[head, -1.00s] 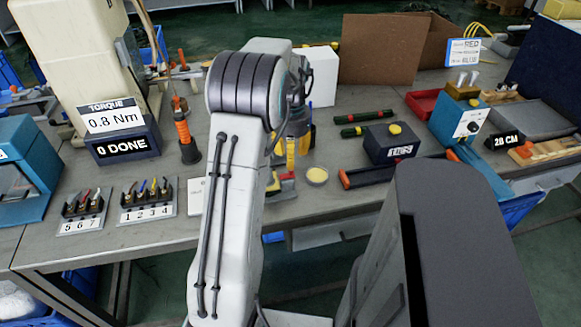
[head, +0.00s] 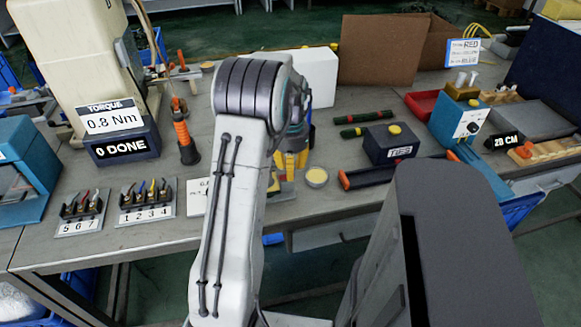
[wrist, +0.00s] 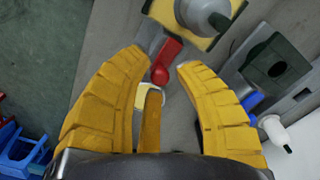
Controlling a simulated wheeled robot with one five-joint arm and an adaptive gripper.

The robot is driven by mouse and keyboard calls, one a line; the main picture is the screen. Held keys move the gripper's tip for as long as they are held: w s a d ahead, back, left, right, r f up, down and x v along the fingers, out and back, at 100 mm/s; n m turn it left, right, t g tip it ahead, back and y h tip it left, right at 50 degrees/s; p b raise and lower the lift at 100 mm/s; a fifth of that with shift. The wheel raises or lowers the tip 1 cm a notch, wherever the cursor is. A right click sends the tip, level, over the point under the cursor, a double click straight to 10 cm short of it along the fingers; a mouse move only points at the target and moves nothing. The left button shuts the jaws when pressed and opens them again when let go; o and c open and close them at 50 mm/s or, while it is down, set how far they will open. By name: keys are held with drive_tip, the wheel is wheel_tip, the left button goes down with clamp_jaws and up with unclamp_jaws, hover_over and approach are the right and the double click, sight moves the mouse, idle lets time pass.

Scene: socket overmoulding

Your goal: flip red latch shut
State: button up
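The red latch (wrist: 170,50), a short bar with a rounded red knob end, shows in the wrist view just ahead of my gripper. It lies against a grey fixture with a yellow plate (wrist: 225,20) and a grey cylinder (wrist: 198,10). My gripper (wrist: 163,66) has yellow ribbed fingers spread wide apart, with the knob between the tips in the picture; I cannot tell if any finger touches it. A third finger (wrist: 152,120) stands behind the knob. In the head view my gripper (head: 292,160) points down over the bench, and my arm hides most of the fixture and the latch.
A small round yellow-topped cup (head: 317,177) stands right of my gripper. A black box with a yellow button (head: 392,145) is farther right. Wire holders (head: 147,202) and an orange-handled tool (head: 183,135) are on the left. A white box (head: 318,75) stands behind.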

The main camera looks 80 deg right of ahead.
sight(283, 176)
clamp_jaws()
drive_tip(key=shift+w+a, duration=0.25)
drive_tip(key=shift+w, duration=0.25)
drive_tip(key=shift+w+a, duration=0.2)
drive_tip(key=shift+w, duration=0.25)
drive_tip(key=shift+o, duration=1.4)
unclamp_jaws()
wheel_tip(283, 176, up, 12)
